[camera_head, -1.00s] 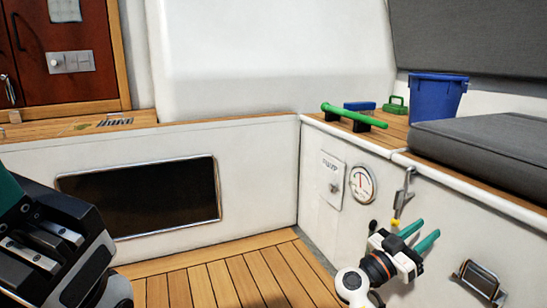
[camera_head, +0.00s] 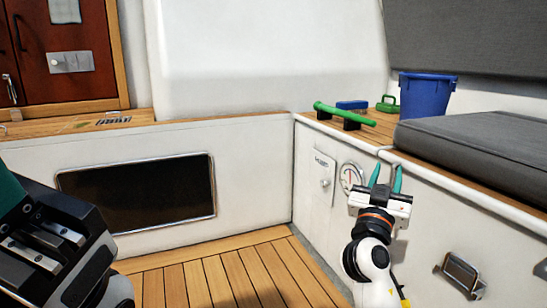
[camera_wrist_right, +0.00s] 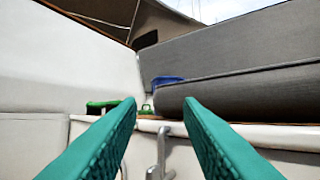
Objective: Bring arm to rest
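My right gripper (camera_head: 385,176) is raised in front of the right-hand cockpit wall, its two teal fingers pointing up. The fingers are apart with nothing between them. In the right wrist view the open fingers (camera_wrist_right: 160,118) frame a metal hook fitting (camera_wrist_right: 161,152) on the wall beyond them. My left gripper (camera_head: 50,250) is close to the camera at the lower left of the head view. Its dark body and part of a teal finger show, but its fingertips are cut off by the picture's edge.
A green handle (camera_head: 343,113), a blue item (camera_head: 351,105), a small green item (camera_head: 387,104) and a blue bucket (camera_head: 425,95) stand on the wooden ledge. A grey cushion (camera_head: 475,150) lies at right. The wall holds a switch panel (camera_head: 324,178) and a round gauge (camera_head: 348,178).

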